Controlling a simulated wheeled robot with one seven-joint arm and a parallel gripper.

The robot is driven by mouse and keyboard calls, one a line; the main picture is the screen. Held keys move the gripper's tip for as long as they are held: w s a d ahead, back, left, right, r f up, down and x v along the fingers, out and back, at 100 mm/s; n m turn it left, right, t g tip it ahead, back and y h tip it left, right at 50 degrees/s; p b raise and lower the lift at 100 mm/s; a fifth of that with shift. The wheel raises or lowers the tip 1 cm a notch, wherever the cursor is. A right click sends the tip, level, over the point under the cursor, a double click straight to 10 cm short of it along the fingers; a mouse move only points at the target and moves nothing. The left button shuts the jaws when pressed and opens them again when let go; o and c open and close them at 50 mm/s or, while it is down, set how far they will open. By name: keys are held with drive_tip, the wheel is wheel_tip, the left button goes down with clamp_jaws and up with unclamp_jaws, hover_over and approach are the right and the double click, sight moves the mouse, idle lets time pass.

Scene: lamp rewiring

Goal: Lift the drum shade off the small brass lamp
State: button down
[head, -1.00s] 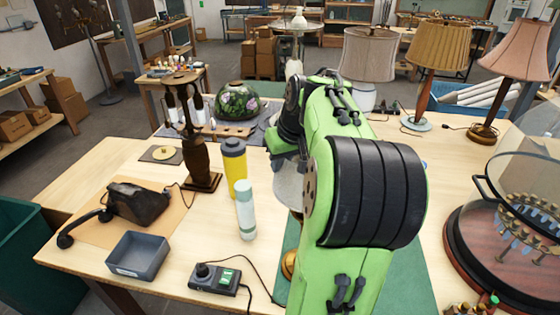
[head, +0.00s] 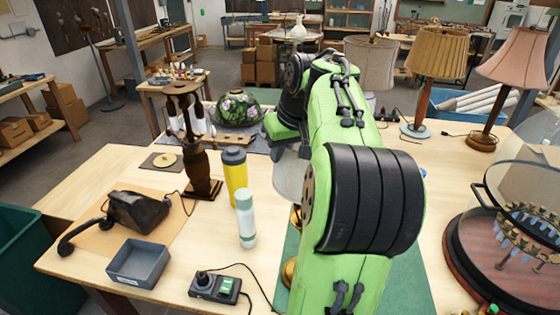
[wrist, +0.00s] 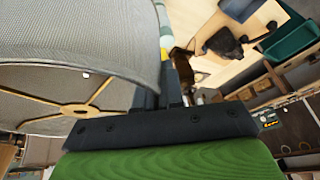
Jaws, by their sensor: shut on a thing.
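The grey drum shade (wrist: 75,45) fills the left of the wrist view, with its brass spider ring (wrist: 75,108) showing inside the rim. My gripper (wrist: 166,75) is shut on the shade's wall at its right edge. In the head view the shade (head: 289,178) shows only partly beside my green arm, which hides the rest. The small brass lamp (head: 289,271) shows below it as slivers of brass on the green mat (head: 405,290). The shade is clear of the upper brass part, but the arm hides much of the lamp. The fingertips are hidden in the head view.
A white-green bottle (head: 246,220) and a yellow bottle (head: 235,175) stand close left of the shade. A dark wooden lamp (head: 200,170) stands behind them. A switch box (head: 215,287) and grey tray (head: 138,263) lie in front. A glass dome (head: 525,190) stands right.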

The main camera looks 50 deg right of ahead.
wheel_tip(320, 180, up, 10)
drive_tip(key=shift+f, duration=0.2)
idle(0.3)
